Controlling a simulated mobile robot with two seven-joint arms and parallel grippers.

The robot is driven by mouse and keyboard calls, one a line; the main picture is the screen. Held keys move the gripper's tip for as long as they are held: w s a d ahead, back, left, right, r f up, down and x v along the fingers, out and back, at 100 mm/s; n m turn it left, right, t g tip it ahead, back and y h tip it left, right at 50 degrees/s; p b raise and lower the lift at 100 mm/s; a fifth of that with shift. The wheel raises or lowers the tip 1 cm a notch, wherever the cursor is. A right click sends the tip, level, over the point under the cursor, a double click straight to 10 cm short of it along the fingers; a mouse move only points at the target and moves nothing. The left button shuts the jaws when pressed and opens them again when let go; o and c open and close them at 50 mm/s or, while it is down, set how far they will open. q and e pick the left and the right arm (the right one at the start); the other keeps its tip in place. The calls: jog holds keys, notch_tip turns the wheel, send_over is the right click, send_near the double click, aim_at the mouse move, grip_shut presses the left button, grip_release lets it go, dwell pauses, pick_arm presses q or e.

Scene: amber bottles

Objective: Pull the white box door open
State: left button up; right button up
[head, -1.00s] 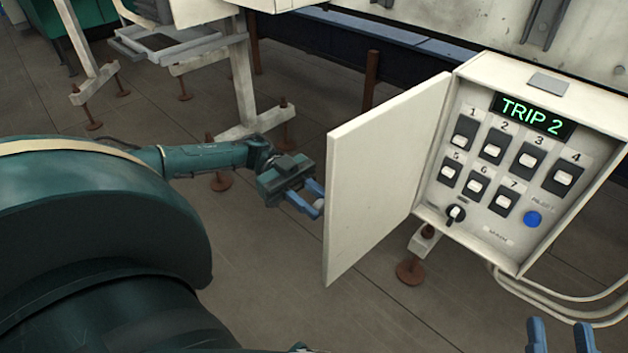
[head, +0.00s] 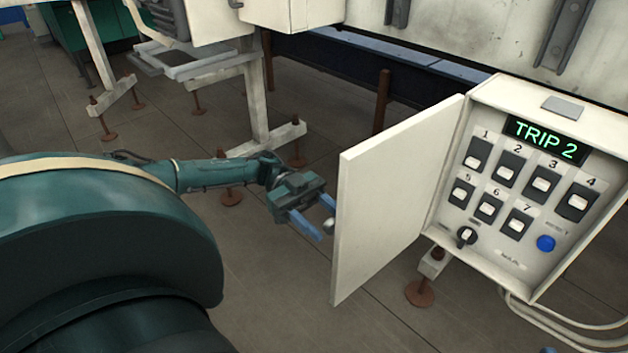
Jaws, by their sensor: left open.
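The white box (head: 486,231) is at the right, with its door (head: 391,200) swung well out to the left on its left-hand hinge side. The inside of the box is in plain sight. A small round knob (head: 328,226) shows at the door's outer face, near its free edge. My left gripper (head: 325,221) is beside that edge, its blue fingers spread with the knob between them; I see no grip on it. Only a tiny blue tip of my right gripper (head: 548,350) shows at the bottom edge.
Inside the box are a "TRIP 2" display (head: 545,139), several numbered switches, a rotary switch (head: 466,236) and a blue button (head: 545,243). Pale conduits (head: 560,335) run below it. White stand legs (head: 255,95) rise behind my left arm.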

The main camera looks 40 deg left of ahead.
pick_arm(q)
jog(key=w+a+b, duration=0.1)
jog(key=a+b, duration=0.3)
jog(key=a, duration=0.8)
jog(key=shift+w+a, duration=0.35)
jog(key=shift+w, duration=0.05)
pick_arm(e)
jog(key=shift+w+d+r+n+t+y, duration=0.1)
jog(key=shift+w+r+n+t+y, duration=0.2)
jog(key=shift+r+n+y, duration=0.35)
jog(key=shift+w+d+r+n+t+y, duration=0.1)
jog(key=shift+r+n+t+y, duration=0.35)
jog(key=shift+r, duration=0.45)
jog(key=shift+w+r+n+t+y, duration=0.25)
jog(key=shift+r+n+y, duration=0.35)
jog(key=shift+r, duration=0.15)
